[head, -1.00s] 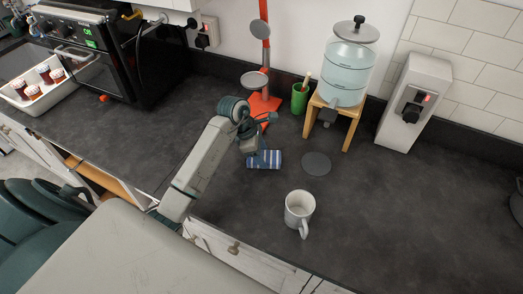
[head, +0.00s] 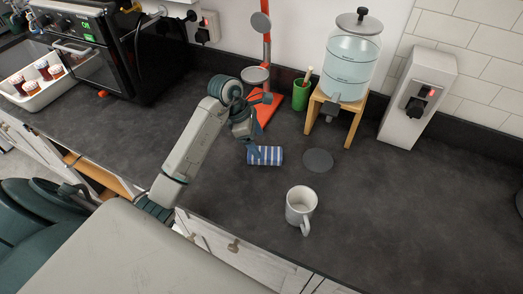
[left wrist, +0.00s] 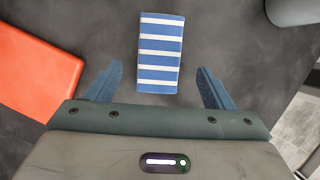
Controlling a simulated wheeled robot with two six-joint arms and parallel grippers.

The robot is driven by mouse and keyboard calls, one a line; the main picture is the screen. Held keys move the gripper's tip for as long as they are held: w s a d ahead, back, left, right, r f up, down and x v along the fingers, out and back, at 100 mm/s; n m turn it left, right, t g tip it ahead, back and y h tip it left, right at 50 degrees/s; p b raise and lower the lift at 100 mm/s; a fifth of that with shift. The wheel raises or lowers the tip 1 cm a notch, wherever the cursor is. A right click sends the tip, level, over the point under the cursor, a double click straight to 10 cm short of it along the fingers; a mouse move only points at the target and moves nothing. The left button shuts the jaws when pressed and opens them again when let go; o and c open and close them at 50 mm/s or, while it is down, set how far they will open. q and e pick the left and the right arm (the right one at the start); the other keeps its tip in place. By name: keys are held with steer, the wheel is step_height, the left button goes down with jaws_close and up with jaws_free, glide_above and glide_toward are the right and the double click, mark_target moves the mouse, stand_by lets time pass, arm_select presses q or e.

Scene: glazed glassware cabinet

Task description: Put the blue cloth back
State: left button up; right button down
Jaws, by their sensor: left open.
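The blue cloth (head: 266,155) is a folded, blue-and-white striped bundle lying on the dark worktop in the head view. In the left wrist view the cloth (left wrist: 160,52) lies ahead, between the lines of the two fingers and beyond their tips. My left gripper (head: 249,145) is just left of and above the cloth in the head view. In the left wrist view my left gripper (left wrist: 159,72) is open with nothing between its fingers. My right gripper is not in view.
A white mug (head: 300,206) stands near the front edge, and a dark round mat (head: 318,160) lies right of the cloth. A water dispenser (head: 352,58) on a wooden stand, a green cup (head: 300,96) and a red-based stand (head: 266,110) are behind.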

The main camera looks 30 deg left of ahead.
arm_select(q)
steer(key=b+v, duration=0.1)
steer(key=v, duration=0.6)
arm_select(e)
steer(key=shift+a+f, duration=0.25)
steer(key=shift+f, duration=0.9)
arm_select(q)
steer(key=shift+r, duration=0.1)
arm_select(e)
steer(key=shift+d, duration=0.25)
